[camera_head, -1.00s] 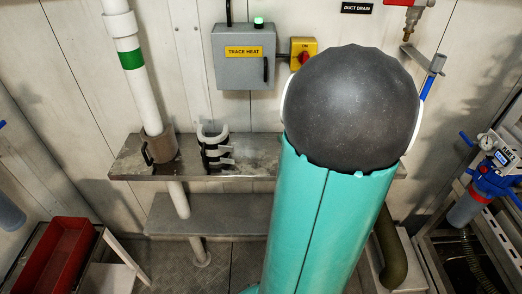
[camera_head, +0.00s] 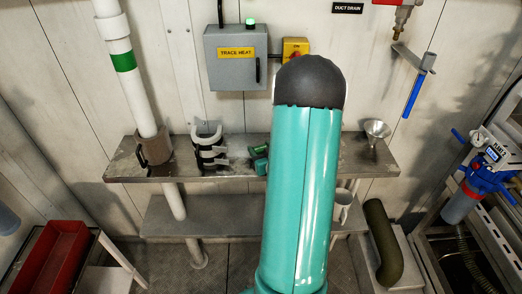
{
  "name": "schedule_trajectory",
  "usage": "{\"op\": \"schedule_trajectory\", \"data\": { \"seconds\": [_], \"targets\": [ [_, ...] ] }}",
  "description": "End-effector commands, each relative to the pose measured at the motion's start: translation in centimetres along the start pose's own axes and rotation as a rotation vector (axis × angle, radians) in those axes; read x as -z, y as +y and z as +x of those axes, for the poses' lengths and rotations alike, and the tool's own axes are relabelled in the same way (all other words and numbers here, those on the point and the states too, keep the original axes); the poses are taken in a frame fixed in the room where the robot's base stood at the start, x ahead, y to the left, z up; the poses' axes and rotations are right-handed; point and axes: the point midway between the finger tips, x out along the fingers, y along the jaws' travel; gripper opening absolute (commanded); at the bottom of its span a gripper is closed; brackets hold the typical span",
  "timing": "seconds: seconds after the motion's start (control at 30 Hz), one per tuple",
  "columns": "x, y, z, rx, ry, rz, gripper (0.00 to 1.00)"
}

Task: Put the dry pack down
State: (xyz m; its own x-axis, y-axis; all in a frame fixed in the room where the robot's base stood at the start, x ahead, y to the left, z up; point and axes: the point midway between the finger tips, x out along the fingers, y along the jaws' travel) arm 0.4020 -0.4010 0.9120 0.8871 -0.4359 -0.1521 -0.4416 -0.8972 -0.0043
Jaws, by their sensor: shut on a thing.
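My own teal arm with its dark rounded cap fills the middle of the view and stands in front of the steel shelf (camera_head: 118,172). My gripper cannot be made out; the arm hides the space behind it. A small green and black thing (camera_head: 259,152) shows just left of the arm, at shelf height. I cannot tell whether it is the dry pack, part of my gripper or something else on the shelf. No other thing can be identified as the dry pack.
A brown collar (camera_head: 155,148) surrounds the white pipe (camera_head: 134,85) at the shelf's left. A banded half-shell (camera_head: 209,148) stands beside it. A metal funnel (camera_head: 376,130) is at the right end. A mug (camera_head: 342,205) is on the lower shelf (camera_head: 215,218). A red tray (camera_head: 50,262) sits lower left.

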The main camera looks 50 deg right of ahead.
Motion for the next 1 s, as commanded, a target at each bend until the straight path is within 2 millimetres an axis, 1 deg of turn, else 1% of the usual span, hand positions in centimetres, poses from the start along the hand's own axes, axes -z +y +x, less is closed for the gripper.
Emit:
{"op": "schedule_trajectory", "data": {
  "seconds": [0.07, 0.27, 0.4, 0.43, 0.53, 1.0],
  "targets": [
    [-0.41, -0.01, 0.07, 0.0, 0.0, 0.001, 0.28],
    [-0.37, -0.01, 0.05, 0.0, 0.001, 0.0, 0.28],
    [-0.71, -0.03, 0.1, 0.001, 0.0, 0.0, 0.28],
    [-0.72, -0.02, 0.11, 0.001, 0.0, 0.0, 0.52],
    [-0.67, -0.02, 0.1, 0.001, 0.001, 0.0, 0.72],
    [-0.29, -0.07, 0.14, 0.001, 0.001, -0.001, 0.72]
  ]
}}
